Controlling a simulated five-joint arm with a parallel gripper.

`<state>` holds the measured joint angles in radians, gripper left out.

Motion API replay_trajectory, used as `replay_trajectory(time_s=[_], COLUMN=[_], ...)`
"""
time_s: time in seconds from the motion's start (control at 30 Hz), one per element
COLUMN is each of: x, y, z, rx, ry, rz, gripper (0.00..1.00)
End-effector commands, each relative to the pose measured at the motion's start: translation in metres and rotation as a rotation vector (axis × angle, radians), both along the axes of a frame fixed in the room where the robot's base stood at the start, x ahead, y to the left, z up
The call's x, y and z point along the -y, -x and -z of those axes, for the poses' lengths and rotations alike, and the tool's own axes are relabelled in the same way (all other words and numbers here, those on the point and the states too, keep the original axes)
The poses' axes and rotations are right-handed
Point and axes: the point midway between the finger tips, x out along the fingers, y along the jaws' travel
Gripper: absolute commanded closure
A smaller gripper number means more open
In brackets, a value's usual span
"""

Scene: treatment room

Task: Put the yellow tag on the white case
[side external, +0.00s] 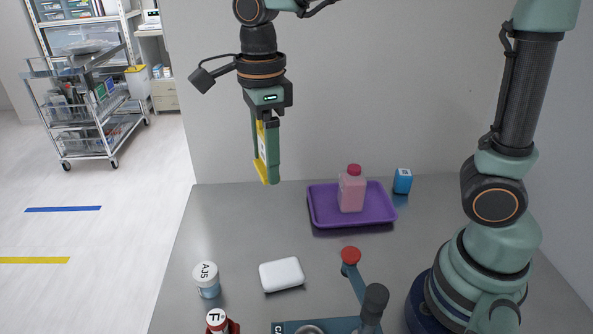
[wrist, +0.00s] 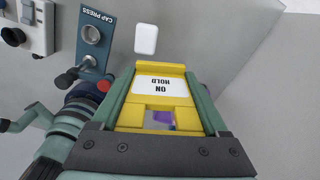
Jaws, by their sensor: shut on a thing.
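The yellow tag (wrist: 158,97), with a white "ON HOLD" label, is held between the fingers of my gripper (side external: 267,160). The side external view shows the tag (side external: 262,160) edge-on, hanging upright in the air above the back left of the table. My gripper (wrist: 160,95) is shut on it in the wrist view. The white case (side external: 282,274) lies flat on the grey table, below and apart from the gripper, with its top bare. The case (wrist: 146,39) also shows beyond the tag in the wrist view.
Jars labelled AJ5 (side external: 206,280) and F (side external: 217,321) stand left of the case. A blue cap press (side external: 341,325) with a red-knobbed lever is close at its right.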

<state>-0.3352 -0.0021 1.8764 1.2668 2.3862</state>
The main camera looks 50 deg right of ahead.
Motion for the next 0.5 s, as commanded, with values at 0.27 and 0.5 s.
replay_trajectory(time_s=[0.27,0.5], x=[-0.014,-0.014], y=[0.036,0.039], z=[0.006,0.052], rx=[0.0,-0.009], ry=[0.0,0.003], rz=[-0.087,-0.09], gripper=[0.77,0.77])
